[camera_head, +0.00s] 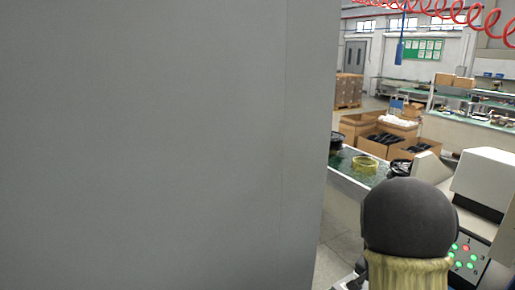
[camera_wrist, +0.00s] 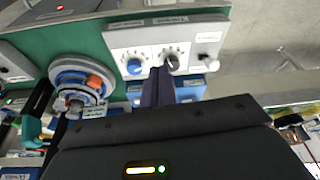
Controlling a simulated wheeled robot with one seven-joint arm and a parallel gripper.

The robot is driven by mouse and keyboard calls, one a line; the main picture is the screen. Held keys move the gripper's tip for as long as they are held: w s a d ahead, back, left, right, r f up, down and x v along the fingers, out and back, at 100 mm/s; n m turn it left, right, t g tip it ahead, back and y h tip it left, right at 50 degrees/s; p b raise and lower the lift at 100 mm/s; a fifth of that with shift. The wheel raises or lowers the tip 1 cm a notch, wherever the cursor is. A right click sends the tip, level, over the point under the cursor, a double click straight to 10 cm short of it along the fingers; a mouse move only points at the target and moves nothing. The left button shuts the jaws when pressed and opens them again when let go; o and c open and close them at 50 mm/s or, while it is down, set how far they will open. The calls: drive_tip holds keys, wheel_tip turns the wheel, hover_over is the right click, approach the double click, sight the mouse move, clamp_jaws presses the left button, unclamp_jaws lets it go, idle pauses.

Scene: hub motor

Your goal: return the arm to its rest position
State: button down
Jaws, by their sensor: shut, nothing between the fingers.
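My gripper (camera_wrist: 159,74) shows in the wrist view, its two dark fingers together and nothing visible between them. Its dark body fills the lower part of that view, with a lit indicator on it. The fingers point toward a white control box (camera_wrist: 190,38) with a blue knob, a dark knob and a white knob. The fingertips overlap the box's lower edge in the picture; I cannot tell whether they touch it. In the head view I cannot make out my gripper, so the arm's overall pose is not clear.
A round grey-and-blue part with an orange piece (camera_wrist: 80,82) is left of the fingers, on a green surface (camera_wrist: 92,40). In the head view, a large grey panel (camera_head: 150,145) blocks the left. A dark dome with pale strands (camera_head: 408,215) stands before a lit button panel (camera_head: 466,256).

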drive_tip(key=s+a+r+n+y, duration=0.2)
drive_tip(key=s+a+n, duration=0.8)
drive_tip(key=s+a, duration=0.4)
drive_tip(key=a, duration=0.2)
drive_tip(key=shift+s+a+y, duration=0.25)
drive_tip(key=shift+a+y, duration=0.1)
drive_tip(key=shift+y, duration=0.05)
drive_tip(key=shift+r, duration=0.15)
drive_tip(key=shift+d, duration=0.1)
